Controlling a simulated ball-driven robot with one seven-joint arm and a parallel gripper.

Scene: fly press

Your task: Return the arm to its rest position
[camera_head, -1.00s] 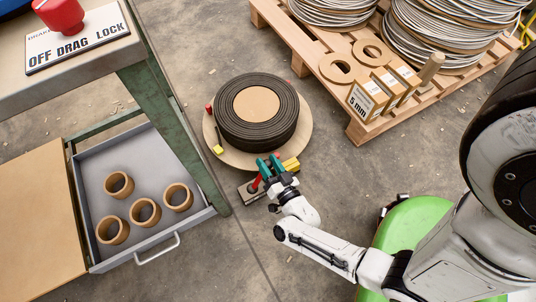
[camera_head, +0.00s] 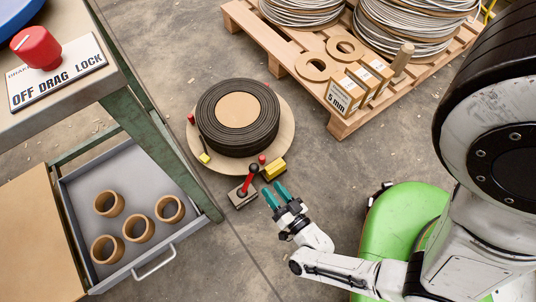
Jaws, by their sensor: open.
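My gripper (camera_head: 277,196) has two teal fingers, spread apart with nothing between them. It is at the end of my white arm, low in the middle of the picture. Just up and left of the fingertips is a red-handled lever (camera_head: 250,178) on a small metal base (camera_head: 242,198). The gripper appears apart from it. A yellow block (camera_head: 273,170) with a red knob is just above the fingertips, near the edge of a round board (camera_head: 285,125). A black coil (camera_head: 208,110) lies on that board around a tan centre disc.
At left, a bench bears a red knob (camera_head: 36,47) and an "OFF DRAG LOCK" plate (camera_head: 58,75). Below it an open drawer (camera_head: 130,160) holds several cardboard rings. A wooden pallet (camera_head: 340,130) with wire coils, rings and boxes is upper right. Bare floor lies between.

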